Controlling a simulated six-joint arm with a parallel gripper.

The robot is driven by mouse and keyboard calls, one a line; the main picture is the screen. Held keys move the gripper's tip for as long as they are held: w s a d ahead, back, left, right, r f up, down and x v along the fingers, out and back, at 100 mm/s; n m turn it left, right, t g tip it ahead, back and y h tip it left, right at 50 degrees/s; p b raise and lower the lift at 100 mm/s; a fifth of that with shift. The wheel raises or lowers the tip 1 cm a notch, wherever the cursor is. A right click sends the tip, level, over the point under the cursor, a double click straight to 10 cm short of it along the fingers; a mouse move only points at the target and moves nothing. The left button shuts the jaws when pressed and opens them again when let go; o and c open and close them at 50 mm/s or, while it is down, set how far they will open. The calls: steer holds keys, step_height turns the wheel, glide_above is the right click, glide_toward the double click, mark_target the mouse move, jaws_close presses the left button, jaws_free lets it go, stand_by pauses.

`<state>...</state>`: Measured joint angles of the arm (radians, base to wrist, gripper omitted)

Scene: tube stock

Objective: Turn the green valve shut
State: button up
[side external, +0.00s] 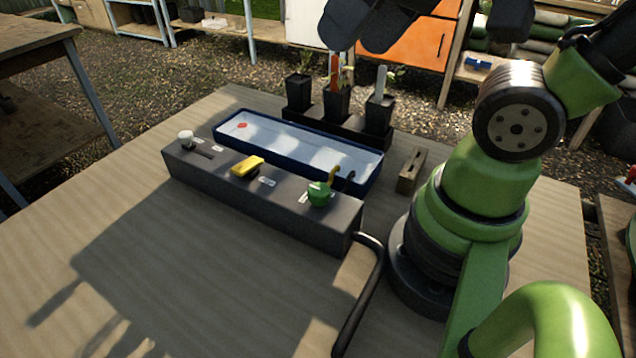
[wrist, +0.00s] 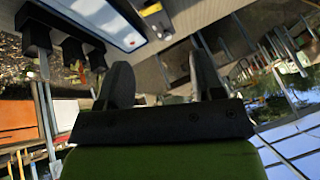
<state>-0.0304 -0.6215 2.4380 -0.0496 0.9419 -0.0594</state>
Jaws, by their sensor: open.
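The green valve (side external: 318,193) sits on the near right end of a long dark grey box (side external: 225,193) in the side view. A yellowish piece rises at its right edge; I cannot tell its exact setting. My gripper (side external: 358,36) hangs high above the table, partly cut off by the top edge, well clear of the valves. In the wrist view my gripper (wrist: 161,66) has its dark fingers apart with nothing between them. The box end (wrist: 156,20) shows small beyond them.
A blue-rimmed tray (side external: 374,174) lies just behind the box, with several black plant pots (side external: 337,103) behind it. A small wooden block (side external: 411,171) stands right of the tray. A dark hose (side external: 364,298) runs from the box's right end. The table's front left is clear.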

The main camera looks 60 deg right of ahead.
steer(key=w+a+f+n+g+h, duration=0.1)
steer(key=w+f+n+g+h, duration=0.1)
steer(key=w+f+n+g, duration=0.35)
steer(key=n+g+h, duration=0.3)
steer(key=n+g, duration=0.1)
glide_toward(319, 189)
steer(key=shift+y, duration=0.3)
steer(key=x, duration=0.9)
steer(key=shift+d, duration=0.3)
steer(key=c, duration=0.9)
